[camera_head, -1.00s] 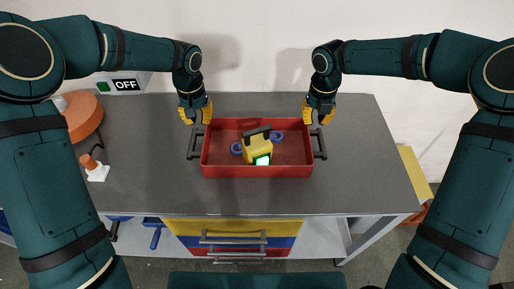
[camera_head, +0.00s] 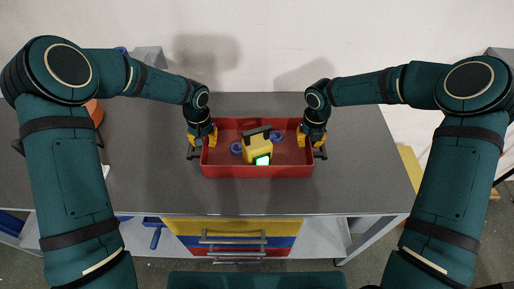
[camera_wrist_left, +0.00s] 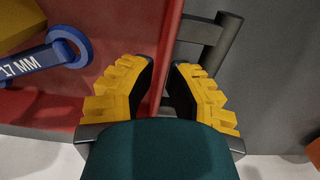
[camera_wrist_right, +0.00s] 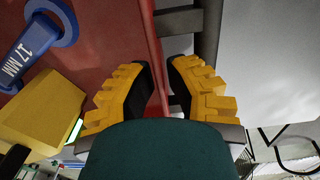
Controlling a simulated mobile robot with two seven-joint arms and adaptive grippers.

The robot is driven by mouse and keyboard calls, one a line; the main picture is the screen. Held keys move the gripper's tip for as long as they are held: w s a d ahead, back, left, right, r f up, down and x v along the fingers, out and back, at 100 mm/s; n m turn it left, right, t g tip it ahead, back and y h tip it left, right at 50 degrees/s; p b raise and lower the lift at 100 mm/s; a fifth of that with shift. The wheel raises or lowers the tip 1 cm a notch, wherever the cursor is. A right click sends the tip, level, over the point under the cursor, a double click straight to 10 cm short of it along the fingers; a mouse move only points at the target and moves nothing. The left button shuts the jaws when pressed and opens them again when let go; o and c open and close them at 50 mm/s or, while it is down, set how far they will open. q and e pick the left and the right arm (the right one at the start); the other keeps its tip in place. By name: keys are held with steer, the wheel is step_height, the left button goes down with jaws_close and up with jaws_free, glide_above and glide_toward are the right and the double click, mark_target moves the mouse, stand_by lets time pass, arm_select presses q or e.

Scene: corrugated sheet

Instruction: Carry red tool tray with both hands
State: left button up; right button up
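The red tool tray (camera_head: 257,171) sits level on the grey workbench, with a dark handle on each short side. It holds a yellow device (camera_head: 257,150) with a black grip and lit green face, and a blue 17 MM wrench (camera_wrist_left: 42,60). My left gripper (camera_head: 202,139) is at the tray's left wall; in its wrist view the open fingers (camera_wrist_left: 163,65) straddle the wall beside the left handle (camera_wrist_left: 215,40). My right gripper (camera_head: 312,138) is at the right wall, its open fingers (camera_wrist_right: 157,68) also straddling the wall beside the right handle (camera_wrist_right: 205,25). Gaps show between fingers and walls.
The workbench (camera_head: 350,190) is clear to the right and in front of the tray. An orange object (camera_head: 95,112) is partly hidden behind my left arm. Yellow, blue and red drawers (camera_head: 232,230) are below the front edge. A pale wall stands behind.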

arm_select(q)
steer(key=shift+a, duration=0.1)
arm_select(e)
steer(key=shift+d, duration=0.1)
arm_select(q)
jaws_close()
arm_select(e)
jaws_close()
arm_select(q)
steer(key=shift+r, duration=0.15)
arm_select(e)
steer(key=shift+r, duration=0.15)
